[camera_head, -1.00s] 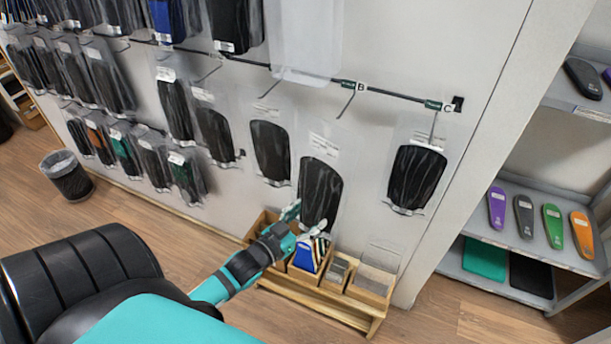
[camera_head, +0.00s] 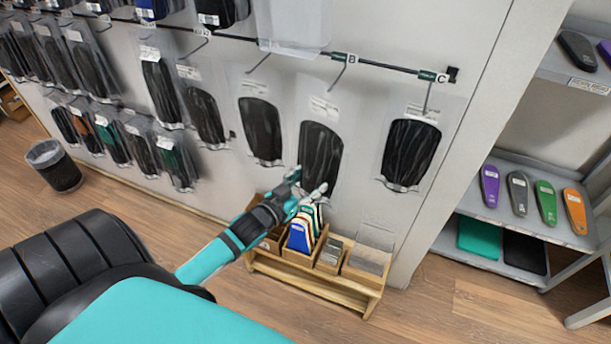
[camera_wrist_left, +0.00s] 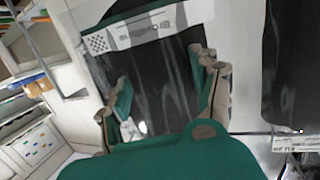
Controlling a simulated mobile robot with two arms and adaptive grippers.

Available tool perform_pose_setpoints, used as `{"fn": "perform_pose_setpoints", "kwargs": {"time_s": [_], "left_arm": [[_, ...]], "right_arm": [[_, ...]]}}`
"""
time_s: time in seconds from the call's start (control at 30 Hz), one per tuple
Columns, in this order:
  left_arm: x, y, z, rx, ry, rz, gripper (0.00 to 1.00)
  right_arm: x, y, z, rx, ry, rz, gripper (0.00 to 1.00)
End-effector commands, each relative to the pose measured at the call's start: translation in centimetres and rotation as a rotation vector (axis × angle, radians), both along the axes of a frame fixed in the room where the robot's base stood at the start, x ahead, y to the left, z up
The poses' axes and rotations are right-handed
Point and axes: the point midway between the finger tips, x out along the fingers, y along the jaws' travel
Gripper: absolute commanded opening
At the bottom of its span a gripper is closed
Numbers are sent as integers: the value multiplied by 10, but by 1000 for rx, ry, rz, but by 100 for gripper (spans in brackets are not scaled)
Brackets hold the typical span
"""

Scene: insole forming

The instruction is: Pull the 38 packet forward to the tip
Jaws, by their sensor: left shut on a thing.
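A clear packet with a black insole (camera_head: 321,150) hangs below the hook marked B (camera_head: 345,72) in the head view. I take it as the 38 packet, but its number is too small to read. My left gripper (camera_head: 309,181) is at the lower part of this packet and shut on it. In the left wrist view its two fingers (camera_wrist_left: 160,75) stand on either side of the dark packet (camera_wrist_left: 155,85), whose white label (camera_wrist_left: 145,28) with a green edge is at the top. My right gripper is not in view.
Similar packets hang close by at left (camera_head: 262,130) and at right (camera_head: 410,152). A wooden organizer (camera_head: 330,285) with several small boxes stands below on the floor. A shelf (camera_head: 505,215) with colored insoles is at right, and a bin (camera_head: 55,165) is at left.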

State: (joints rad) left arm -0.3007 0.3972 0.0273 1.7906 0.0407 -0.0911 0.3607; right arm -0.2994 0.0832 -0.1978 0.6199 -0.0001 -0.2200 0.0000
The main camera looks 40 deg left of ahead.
Motion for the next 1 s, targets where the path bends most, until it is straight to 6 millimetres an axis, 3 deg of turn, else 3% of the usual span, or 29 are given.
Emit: {"fn": "perform_pose_setpoints", "kwargs": {"time_s": [0.5, 1.0], "left_arm": [[23, 5, -6, 1, -1, 0, 29], [27, 6, -10, 0, -1, 0, 29]], "right_arm": [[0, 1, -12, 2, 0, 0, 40], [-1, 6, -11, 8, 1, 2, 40]]}}
